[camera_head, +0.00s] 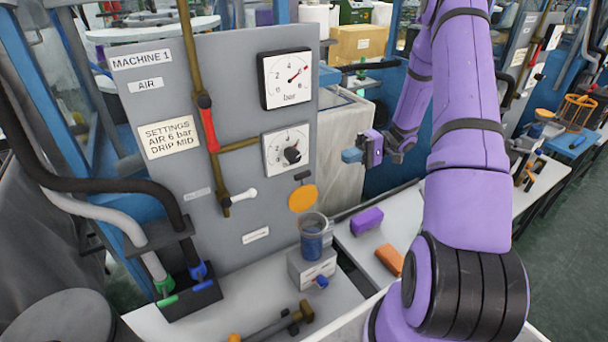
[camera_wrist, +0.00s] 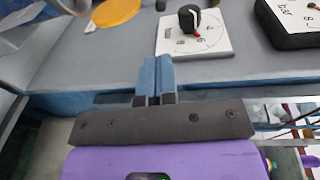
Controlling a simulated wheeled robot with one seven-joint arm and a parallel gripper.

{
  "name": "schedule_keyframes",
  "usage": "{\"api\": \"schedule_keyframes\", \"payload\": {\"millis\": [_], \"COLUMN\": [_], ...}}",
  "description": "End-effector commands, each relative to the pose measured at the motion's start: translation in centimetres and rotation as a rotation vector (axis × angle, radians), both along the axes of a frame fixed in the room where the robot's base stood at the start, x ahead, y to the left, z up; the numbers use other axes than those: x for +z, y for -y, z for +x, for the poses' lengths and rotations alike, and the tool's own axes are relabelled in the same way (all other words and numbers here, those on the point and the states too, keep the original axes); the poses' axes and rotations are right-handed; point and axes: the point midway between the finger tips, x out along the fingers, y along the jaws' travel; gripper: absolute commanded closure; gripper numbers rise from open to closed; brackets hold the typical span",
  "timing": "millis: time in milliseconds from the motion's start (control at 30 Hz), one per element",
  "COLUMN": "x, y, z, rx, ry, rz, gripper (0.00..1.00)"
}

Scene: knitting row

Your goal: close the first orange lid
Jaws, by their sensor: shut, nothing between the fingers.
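The orange lid (camera_head: 303,198) is a round disc that stands raised, tilted up behind a clear cup (camera_head: 313,238) with blue contents on a grey block. The cup's top is uncovered. In the wrist view the lid (camera_wrist: 117,10) shows at the top left, partly cut off. My gripper (camera_head: 352,155) has blue fingertips and is shut and empty. It is to the upper right of the lid, apart from it, near the panel's right edge. The wrist view shows the gripper's fingers (camera_wrist: 155,68) together in front of the panel.
The grey MACHINE 1 panel (camera_head: 235,120) stands behind the cup, with two gauges and a lever (camera_head: 207,128) with a red sleeve. A purple block (camera_head: 367,220) and an orange block (camera_head: 389,260) lie right of the cup. A brass-ended tool (camera_head: 275,325) lies in front.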

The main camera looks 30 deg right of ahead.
Motion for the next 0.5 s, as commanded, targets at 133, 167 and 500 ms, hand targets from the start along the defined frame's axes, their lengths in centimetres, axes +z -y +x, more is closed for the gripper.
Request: {"api": "schedule_keyframes", "payload": {"millis": [133,167,500], "x": [-2.3,-2.5,-3.0], "y": [1.5,1.6,-0.3], "z": [0.0,0.1,0.5], "rx": [-0.063,-0.07,-0.085], "ry": [0.031,0.037,0.047], "rz": [0.067,0.074,0.092], "gripper": [1.0,1.0,1.0]}}
